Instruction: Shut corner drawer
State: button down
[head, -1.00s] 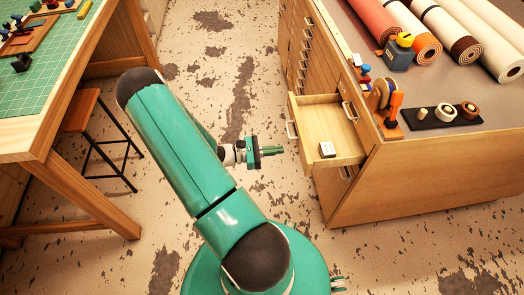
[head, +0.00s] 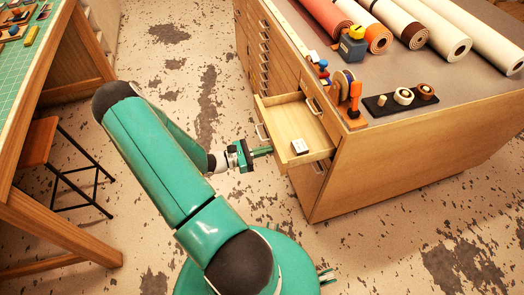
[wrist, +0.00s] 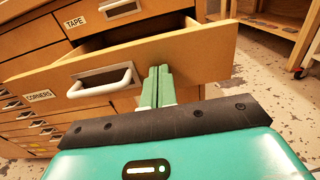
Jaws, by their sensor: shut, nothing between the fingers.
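My gripper (head: 262,152) is shut and empty. Its green fingertips also show in the wrist view (wrist: 158,78), right of the handle, against or very close to the drawer front. I cannot tell whether they touch it.
A drawer labelled "TAPE" (wrist: 75,22) sits above the open one. A workbench (head: 60,235) and stool (head: 38,141) stand left.

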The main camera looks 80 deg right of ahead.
aim_at(313, 141)
jog(key=x, duration=1.8)
jog(key=shift+s+d, duration=0.1)
jog(key=shift+s, duration=0.1)
jog(key=shift+s+d+r, duration=0.15)
jog(key=shift+s+d, duration=0.15)
jog(key=shift+s, duration=0.25)
jog(key=shift+s, duration=0.1)
jog(key=shift+w+a, duration=0.1)
jog(key=shift+w, duration=0.45)
jog(key=v, duration=1.3)
jog(key=shift+w+a, duration=0.2)
jog(key=shift+a, duration=0.1)
jog(key=shift+w, duration=0.15)
